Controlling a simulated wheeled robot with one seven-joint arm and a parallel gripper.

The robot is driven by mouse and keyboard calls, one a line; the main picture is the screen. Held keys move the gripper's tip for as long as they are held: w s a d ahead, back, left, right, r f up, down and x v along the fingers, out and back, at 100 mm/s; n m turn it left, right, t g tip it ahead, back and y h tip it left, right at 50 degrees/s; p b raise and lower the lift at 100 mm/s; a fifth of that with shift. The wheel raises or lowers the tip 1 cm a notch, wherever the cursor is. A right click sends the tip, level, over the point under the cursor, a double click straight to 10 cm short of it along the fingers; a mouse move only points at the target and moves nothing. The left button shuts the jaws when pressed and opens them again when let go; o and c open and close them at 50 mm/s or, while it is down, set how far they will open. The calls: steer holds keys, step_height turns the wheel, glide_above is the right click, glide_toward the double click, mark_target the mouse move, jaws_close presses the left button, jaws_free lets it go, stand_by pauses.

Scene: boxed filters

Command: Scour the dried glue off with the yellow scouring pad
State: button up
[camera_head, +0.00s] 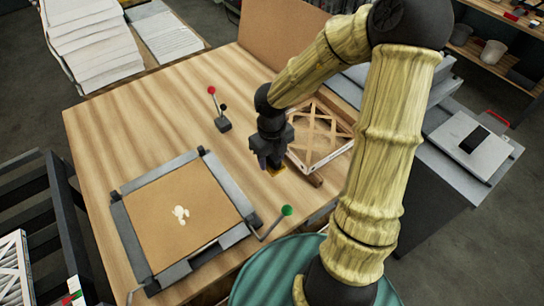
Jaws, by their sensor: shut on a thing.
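The dried glue (180,213) is a small off-white blotch on a flat brown panel (165,240). The panel lies in a dark grey frame (128,243) at the left front of the wooden table. My gripper (274,168) points down over the table to the right of the frame, apart from the glue. It is shut on a small yellow thing, which looks like the yellow scouring pad (278,172). Most of the pad is hidden by the fingers, and I cannot tell whether it touches the table.
A wooden-lattice filter (322,150) in a white frame lies just right of my gripper. A red-knobbed lever (222,115) stands behind the frame. A green-knobbed lever (286,211) sticks out at the frame's right front. The table's back left (130,130) is clear.

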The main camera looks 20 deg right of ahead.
steer(key=o, duration=0.5)
steer(key=c, duration=0.4)
steer(key=shift+o, duration=0.2)
steer(key=n, duration=0.2)
steer(key=w+f+n, duration=0.1)
steer(key=n, duration=0.1)
steer(key=w+f+n, duration=0.1)
steer(key=n, duration=0.1)
steer(key=shift+n+b, duration=0.3)
steer(key=shift+n, duration=0.1)
steer(key=n, duration=0.1)
steer(key=w+f+n, duration=0.1)
steer(key=n, duration=0.3)
steer(key=shift+w+f, duration=0.25)
steer(key=shift+f, duration=0.1)
steer(key=w+f+n+b, duration=0.1)
steer(key=w+f+n, duration=0.1)
steer(key=n, duration=0.8)
steer(key=w+f+n, duration=0.3)
steer(key=f+n, duration=0.2)
steer(key=n, duration=0.5)
steer(key=shift+w+n+b, duration=0.15)
steer(key=shift+n+b, duration=0.15)
steer(key=shift+b, duration=0.1)
steer(key=shift+f, duration=0.1)
